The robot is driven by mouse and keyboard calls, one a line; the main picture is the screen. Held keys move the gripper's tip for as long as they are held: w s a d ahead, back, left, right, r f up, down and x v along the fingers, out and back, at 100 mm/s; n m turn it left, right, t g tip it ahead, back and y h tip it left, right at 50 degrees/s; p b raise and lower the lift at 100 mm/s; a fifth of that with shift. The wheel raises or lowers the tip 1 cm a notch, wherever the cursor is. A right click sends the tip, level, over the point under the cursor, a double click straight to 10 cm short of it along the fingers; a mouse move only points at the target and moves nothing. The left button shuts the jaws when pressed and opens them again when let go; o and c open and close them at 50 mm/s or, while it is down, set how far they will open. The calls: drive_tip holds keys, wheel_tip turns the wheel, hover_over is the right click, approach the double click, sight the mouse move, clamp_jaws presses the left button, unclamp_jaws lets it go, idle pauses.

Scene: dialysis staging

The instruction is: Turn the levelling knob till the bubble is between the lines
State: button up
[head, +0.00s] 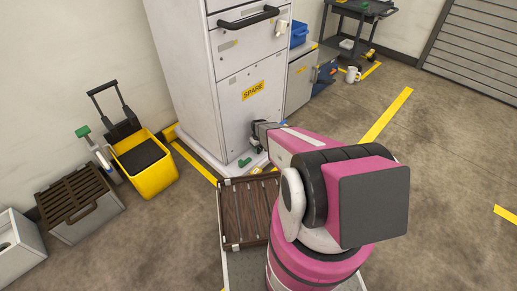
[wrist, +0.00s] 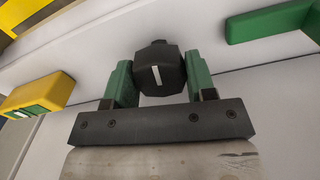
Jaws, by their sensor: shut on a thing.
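The levelling knob (wrist: 158,78) is black and faceted with a white mark on its face. It sits between the two green fingers of my gripper (wrist: 160,82) in the wrist view, and the gripper is shut on it. A yellow block with a green window (wrist: 38,92), which looks like the level, is at the left of the wrist view. It is seen at a slant, and I cannot tell where the bubble lies against the lines. In the head view my arm reaches to the foot of the white cabinet (head: 230,95), hiding the knob.
A green bar (wrist: 270,20) lies at the upper right of the wrist view. A yellow bucket (head: 155,180) and a grey crate (head: 80,205) stand left. Open floor lies to the right.

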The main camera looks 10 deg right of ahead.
drive_tip(key=m, duration=0.6)
idle(0.6)
drive_tip(key=o, duration=0.9)
drive_tip(key=shift+r, duration=0.1)
wheel_tip(320, 180, up, 11)
drive_tip(key=shift+f, duration=0.2)
